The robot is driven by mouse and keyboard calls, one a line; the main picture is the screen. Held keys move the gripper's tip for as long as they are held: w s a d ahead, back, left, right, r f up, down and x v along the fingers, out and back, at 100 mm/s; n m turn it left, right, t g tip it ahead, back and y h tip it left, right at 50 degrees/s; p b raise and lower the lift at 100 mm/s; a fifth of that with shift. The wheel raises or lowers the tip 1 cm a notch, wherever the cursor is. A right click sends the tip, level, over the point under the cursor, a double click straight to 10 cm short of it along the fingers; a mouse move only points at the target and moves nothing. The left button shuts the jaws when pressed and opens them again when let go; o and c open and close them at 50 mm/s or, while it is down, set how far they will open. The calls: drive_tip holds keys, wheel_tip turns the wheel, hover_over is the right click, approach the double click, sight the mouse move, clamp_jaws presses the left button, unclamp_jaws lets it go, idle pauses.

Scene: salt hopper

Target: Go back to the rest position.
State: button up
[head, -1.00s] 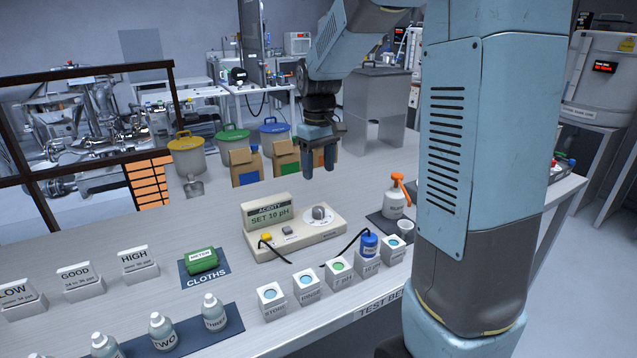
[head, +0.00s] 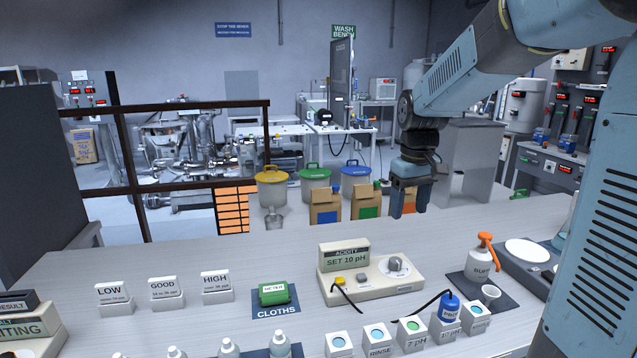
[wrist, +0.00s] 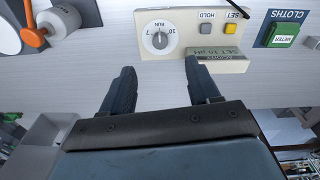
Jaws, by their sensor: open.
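My gripper (head: 410,195) hangs above the far side of the bench, pointing down, behind and to the right of the acidity meter (head: 345,286). Its two fingers are apart with nothing between them; they also show apart in the wrist view (wrist: 160,90). The acidity meter reads "SET 10 pH" and has a dial, a yellow button and a grey button; it shows upside down in the wrist view (wrist: 170,55). The blue-capped probe (head: 449,306) stands at the 10 pH cup, its cable running towards the meter. My arm rises from the right of the head view.
A white bottle with an orange top (head: 480,265) stands on a dark mat at the right. A green meter cloth (head: 274,294) lies left of the meter. LOW, GOOD and HIGH stands (head: 164,293) are further left. Bottles and cups line the front. Paper bags (head: 325,207) stand behind the bench.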

drive_tip(key=s+r+m+t, duration=0.2)
drive_tip(key=s, duration=0.8)
drive_tip(key=s+d+r+m+t, duration=0.1)
drive_tip(key=s+r+t, duration=0.1)
drive_tip(key=s, duration=0.9)
drive_tip(key=shift+s+m+t, duration=0.2)
drive_tip(key=shift+m+t, duration=0.2)
